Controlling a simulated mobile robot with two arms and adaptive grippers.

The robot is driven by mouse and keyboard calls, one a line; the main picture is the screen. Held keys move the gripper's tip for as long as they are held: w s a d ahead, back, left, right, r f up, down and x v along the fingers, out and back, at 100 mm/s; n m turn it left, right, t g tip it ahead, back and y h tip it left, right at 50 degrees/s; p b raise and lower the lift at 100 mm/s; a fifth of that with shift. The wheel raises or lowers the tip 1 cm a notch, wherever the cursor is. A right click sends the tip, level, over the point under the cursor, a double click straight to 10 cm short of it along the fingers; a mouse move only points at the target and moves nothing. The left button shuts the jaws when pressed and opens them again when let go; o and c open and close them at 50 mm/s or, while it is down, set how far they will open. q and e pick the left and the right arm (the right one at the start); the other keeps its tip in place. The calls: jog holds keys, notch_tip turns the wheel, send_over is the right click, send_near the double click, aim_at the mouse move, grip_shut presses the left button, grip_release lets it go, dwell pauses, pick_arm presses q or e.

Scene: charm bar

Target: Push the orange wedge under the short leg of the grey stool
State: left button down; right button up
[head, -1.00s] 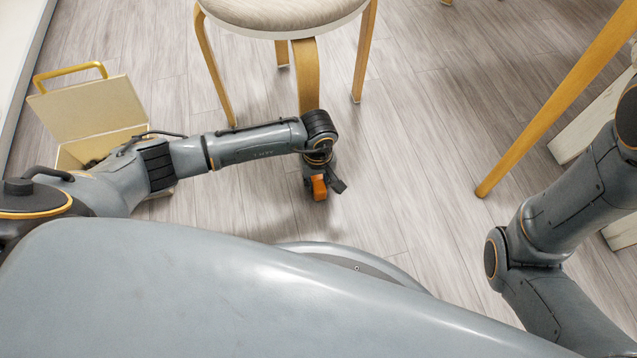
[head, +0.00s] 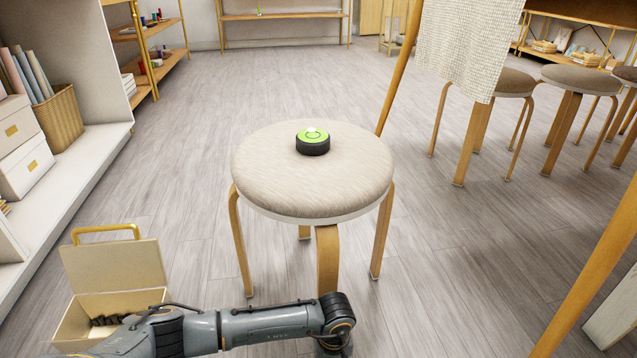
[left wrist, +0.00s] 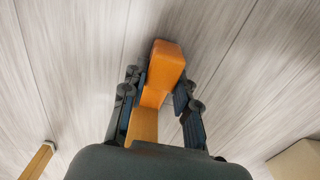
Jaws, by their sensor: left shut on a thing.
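The grey stool (head: 312,180) stands in the middle of the head view, with a round black-and-green device (head: 313,142) on its seat. Its front leg (head: 327,258) runs down behind my left arm, which hides its foot. In the left wrist view my left gripper (left wrist: 160,98) is shut on the orange wedge (left wrist: 167,62), its thick end sticking out past the fingertips. A tan strip (left wrist: 141,126) shows between the fingers; I cannot tell whether it is wedge or stool leg. Contact between wedge and leg is not visible. My right gripper is not in view.
An open cream box (head: 112,268) with a yellow handle stands left of the stool. White shelving (head: 90,165) lines the left side. More stools (head: 585,78) stand at the back right. A slanted wooden leg (head: 590,275) rises at the right edge. Floor right of the stool is clear.

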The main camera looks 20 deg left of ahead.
pick_arm(q)
jog(key=shift+w+a+b, duration=0.5)
jog(key=shift+w+a, duration=0.1)
jog(key=shift+w, duration=0.3)
jog(key=shift+w+a+b, duration=0.45)
jog(key=shift+w+a, duration=0.15)
jog(key=shift+w, duration=0.25)
dwell(6.2)
